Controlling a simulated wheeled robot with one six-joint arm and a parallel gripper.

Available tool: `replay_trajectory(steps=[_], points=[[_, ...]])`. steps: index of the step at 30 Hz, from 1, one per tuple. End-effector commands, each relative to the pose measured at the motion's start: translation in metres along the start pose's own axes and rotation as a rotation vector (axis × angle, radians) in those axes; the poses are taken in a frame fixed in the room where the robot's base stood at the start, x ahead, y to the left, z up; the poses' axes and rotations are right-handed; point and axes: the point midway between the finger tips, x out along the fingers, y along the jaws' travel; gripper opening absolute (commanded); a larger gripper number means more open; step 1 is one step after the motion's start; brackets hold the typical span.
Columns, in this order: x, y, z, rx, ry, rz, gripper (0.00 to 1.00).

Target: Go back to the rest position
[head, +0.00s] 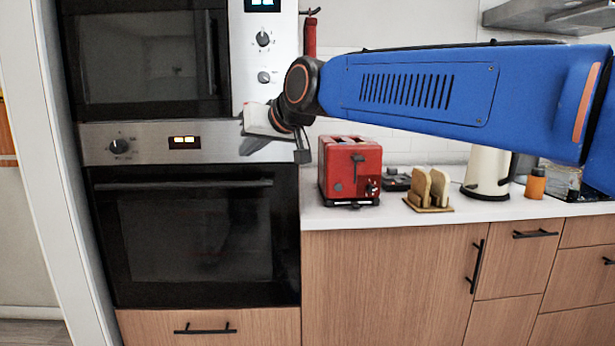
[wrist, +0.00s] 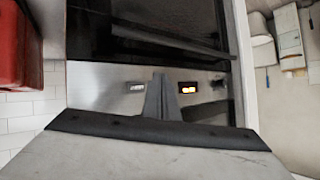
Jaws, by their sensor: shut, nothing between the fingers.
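My gripper (head: 272,146) is at the end of my blue arm, in front of the oven's control panel and left of the red toaster in the head view. In the wrist view the gripper fingers (wrist: 160,98) are together with nothing between them. The oven (head: 195,235) fills the tall unit behind the gripper, and its door is closed. Its steel panel (wrist: 100,78) also shows behind the fingers in the wrist view. I cannot tell how far the fingers are from the panel.
The red toaster (head: 350,170) stands at the counter's left end. Bread slices in a wooden holder (head: 428,208), a cream kettle (head: 487,172) and an orange bottle (head: 535,184) stand to its right. The microwave (head: 150,60) is above the oven. Wooden cabinets (head: 385,285) are below the counter.

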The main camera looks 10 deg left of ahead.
Motion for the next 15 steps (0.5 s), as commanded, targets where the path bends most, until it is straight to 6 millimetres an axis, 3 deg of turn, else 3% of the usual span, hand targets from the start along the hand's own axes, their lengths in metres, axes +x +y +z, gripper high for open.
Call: replay_trajectory(steps=[5, 11, 15], points=[[-0.027, 0.045, 0.024, 0.018, -0.030, 0.060, 0.00], [-0.085, 0.128, 0.090, 0.063, -0.108, 0.185, 0.00], [-0.129, 0.177, 0.147, 0.103, -0.169, 0.272, 0.00]])
